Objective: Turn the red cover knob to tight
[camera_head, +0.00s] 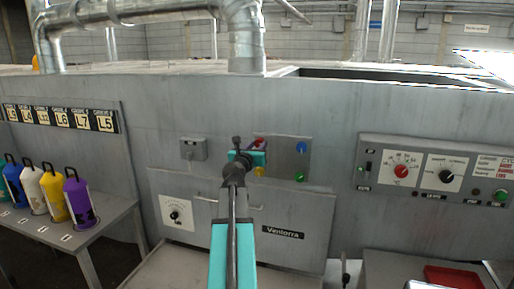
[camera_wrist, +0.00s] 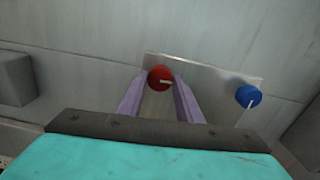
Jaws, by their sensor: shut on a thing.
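The red cover knob (camera_wrist: 160,78) is on a metal plate on the grey machine front. It has a white pointer mark that points to the right in the wrist view. The purple fingers of my gripper (camera_wrist: 160,90) are on either side of it, shut on the knob. In the head view my gripper (camera_head: 258,148) is at the left part of the plate and covers much of the red knob (camera_head: 260,143). Any lettering around the knob cannot be read.
A blue knob (camera_wrist: 248,97) sits to the right on the same plate. In the head view, a green knob (camera_head: 299,176) and a yellow knob (camera_head: 260,171) are below. A grey box (camera_head: 193,149) is to the left. A control panel (camera_head: 436,170) is at the right.

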